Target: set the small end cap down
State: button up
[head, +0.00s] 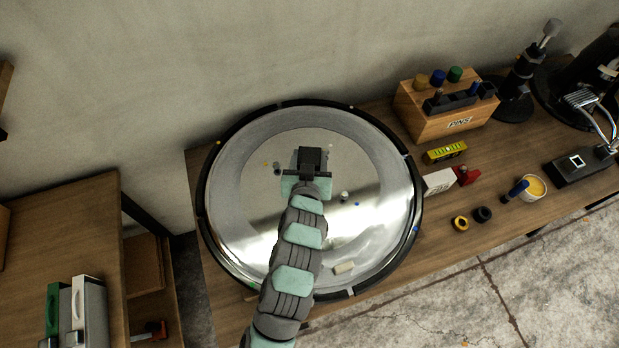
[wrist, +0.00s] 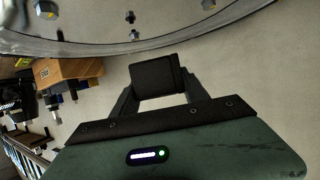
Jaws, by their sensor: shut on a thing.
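My gripper (head: 307,176) is over the upper middle of a large round shiny dish with a dark rim (head: 414,203). It is shut on a small black block-like piece (head: 309,157), which I take to be the small end cap. In the wrist view the black piece (wrist: 157,74) sits between the two fingers of my gripper (wrist: 157,96). Its underside is hidden, and I cannot tell whether it touches the dish.
Small loose parts lie on the dish: a grey one (head: 344,195), a dark one (head: 277,168) and a beige block (head: 344,267). A wall is behind.

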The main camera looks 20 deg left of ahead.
notch_tip(320, 180, down, 10)
jog(key=shift+r+b, duration=0.25)
jog(key=shift+b, duration=0.25)
jog(key=shift+f, duration=0.1)
jog(key=o, duration=1.4)
jog(key=shift+o, duration=0.2)
